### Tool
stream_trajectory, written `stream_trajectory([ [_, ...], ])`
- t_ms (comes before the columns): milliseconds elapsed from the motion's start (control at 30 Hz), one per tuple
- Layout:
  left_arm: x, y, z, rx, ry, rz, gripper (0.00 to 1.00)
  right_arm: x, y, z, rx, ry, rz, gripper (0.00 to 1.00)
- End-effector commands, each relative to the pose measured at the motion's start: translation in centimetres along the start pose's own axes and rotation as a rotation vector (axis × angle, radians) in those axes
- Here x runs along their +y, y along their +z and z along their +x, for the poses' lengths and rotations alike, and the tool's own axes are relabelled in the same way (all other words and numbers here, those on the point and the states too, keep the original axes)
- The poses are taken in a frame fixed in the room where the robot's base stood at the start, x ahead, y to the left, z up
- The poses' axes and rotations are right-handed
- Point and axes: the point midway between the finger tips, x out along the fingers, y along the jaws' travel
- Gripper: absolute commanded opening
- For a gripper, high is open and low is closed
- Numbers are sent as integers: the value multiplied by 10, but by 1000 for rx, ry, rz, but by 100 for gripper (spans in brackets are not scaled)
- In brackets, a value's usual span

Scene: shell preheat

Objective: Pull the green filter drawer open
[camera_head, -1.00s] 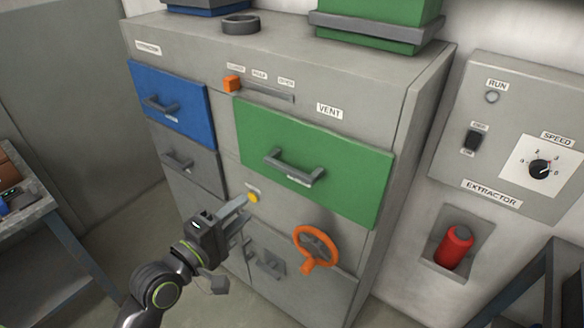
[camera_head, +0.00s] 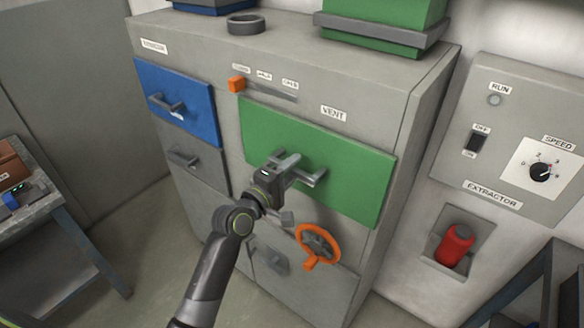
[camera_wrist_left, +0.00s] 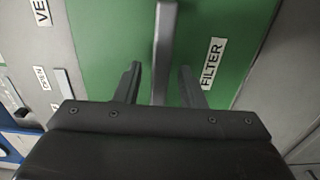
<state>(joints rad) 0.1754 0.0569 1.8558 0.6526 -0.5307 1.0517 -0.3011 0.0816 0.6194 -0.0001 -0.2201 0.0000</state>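The green filter drawer (camera_head: 347,163) is in the upper right of the grey cabinet front, its face looking flush with the cabinet. Its grey bar handle (camera_head: 314,180) is partly hidden behind my left gripper (camera_head: 284,163). In the left wrist view the green face carries a FILTER label (camera_wrist_left: 212,63), and the handle (camera_wrist_left: 164,50) runs between the two fingers of my left gripper (camera_wrist_left: 159,82). The fingers are apart, one on each side of the handle, with gaps showing. My right gripper is not in view.
A blue drawer (camera_head: 176,103) and a grey drawer (camera_head: 191,163) are to the left. An orange wheel (camera_head: 318,246) sits below the green drawer, and an orange slider (camera_head: 236,84) above it. An extractor panel (camera_head: 517,135) and a red knob (camera_head: 454,245) are at right.

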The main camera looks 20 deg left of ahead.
Motion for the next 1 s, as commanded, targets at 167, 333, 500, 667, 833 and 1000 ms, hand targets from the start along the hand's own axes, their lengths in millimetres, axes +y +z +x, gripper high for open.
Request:
stream_trajectory([
  [167,0,0,3,0,1,0,36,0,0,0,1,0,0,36],
  [333,0,0,3,0,1,0,35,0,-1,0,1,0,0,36],
  [500,0,0,3,0,0,0,13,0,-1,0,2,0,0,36],
  [667,0,0,3,0,0,0,0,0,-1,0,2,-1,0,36],
  [833,0,0,3,0,-1,0,0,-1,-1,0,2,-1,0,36],
  [1000,0,0,1,0,-1,0,0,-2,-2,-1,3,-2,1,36],
])
